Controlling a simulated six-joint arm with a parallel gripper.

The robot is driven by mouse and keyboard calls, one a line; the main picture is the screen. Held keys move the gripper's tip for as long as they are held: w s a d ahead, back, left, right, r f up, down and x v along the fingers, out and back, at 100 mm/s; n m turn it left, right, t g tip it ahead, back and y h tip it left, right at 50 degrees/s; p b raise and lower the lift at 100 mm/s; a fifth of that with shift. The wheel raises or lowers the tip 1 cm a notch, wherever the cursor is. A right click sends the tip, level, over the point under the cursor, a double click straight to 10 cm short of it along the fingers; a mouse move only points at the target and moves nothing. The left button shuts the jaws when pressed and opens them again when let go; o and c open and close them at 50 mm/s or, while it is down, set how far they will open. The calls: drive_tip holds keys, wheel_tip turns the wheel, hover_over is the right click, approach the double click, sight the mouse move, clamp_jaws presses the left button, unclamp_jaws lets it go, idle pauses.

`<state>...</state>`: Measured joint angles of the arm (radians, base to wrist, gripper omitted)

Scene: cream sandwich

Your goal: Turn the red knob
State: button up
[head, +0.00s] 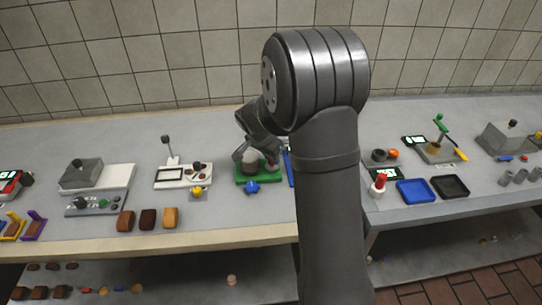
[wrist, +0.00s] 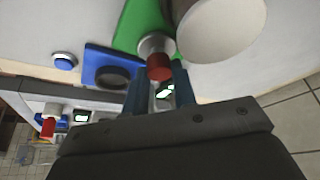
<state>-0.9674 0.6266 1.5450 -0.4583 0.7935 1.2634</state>
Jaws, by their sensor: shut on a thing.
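The red knob (wrist: 159,67) sits on a pale round collar at the edge of a green base (wrist: 140,25). In the wrist view my gripper (wrist: 161,82) has its blue fingers on either side of the knob, closed on it. In the head view the green base (head: 258,180) stands mid-counter, and my gripper (head: 256,158) reaches down over it. My fingers and the housing hide part of the knob there. A large whitish round part (wrist: 222,28) rises beside the knob on the same base.
A white unit (head: 183,177) is to the left. A blue tray (head: 415,191) and a black tray (head: 450,187) lie to the right. Brown blocks (head: 148,219) line the front edge.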

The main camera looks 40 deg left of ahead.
drive_tip(key=o, duration=1)
drive_tip(key=v, duration=1.7)
drive_tip(key=shift+s+r, duration=0.15)
